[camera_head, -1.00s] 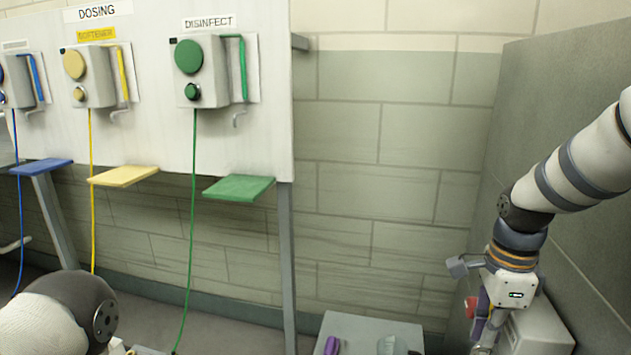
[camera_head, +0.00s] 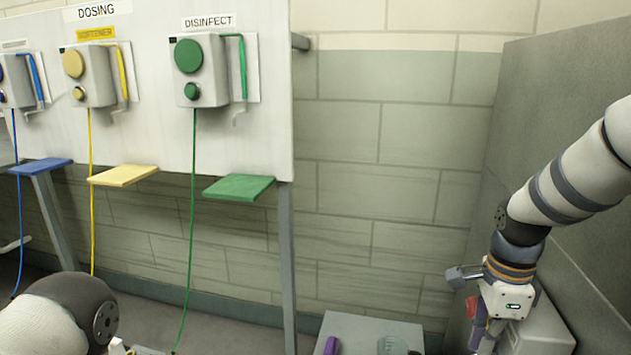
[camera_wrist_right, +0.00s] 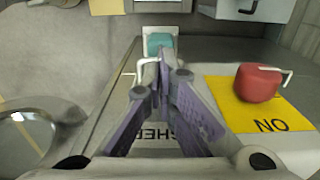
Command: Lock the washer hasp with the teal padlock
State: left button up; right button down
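In the right wrist view a small teal block (camera_wrist_right: 160,42), which looks like the teal padlock's body, sits against a pale plate just beyond my right gripper (camera_wrist_right: 165,72). A white bent rod (camera_wrist_right: 140,68), like a shackle, shows left of the fingertips. The purple-padded fingers are drawn together at their tips. I cannot tell whether they pinch the rod or only stand beside it. In the head view my right gripper (camera_head: 483,325) points down beside the right partition. My left gripper's fingers are out of view.
A grey box (camera_wrist_right: 250,8) is beyond. A grey box top (camera_head: 365,328) carries a purple item (camera_head: 332,345). The dosing panel (camera_head: 150,130) stands left.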

notch_tip(320, 180, up, 7)
jog(key=shift+f+p, duration=0.15)
jog(key=shift+p, duration=0.45)
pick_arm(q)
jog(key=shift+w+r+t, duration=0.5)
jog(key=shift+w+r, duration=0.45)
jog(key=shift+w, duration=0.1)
pick_arm(e)
jog(key=shift+f, duration=0.1)
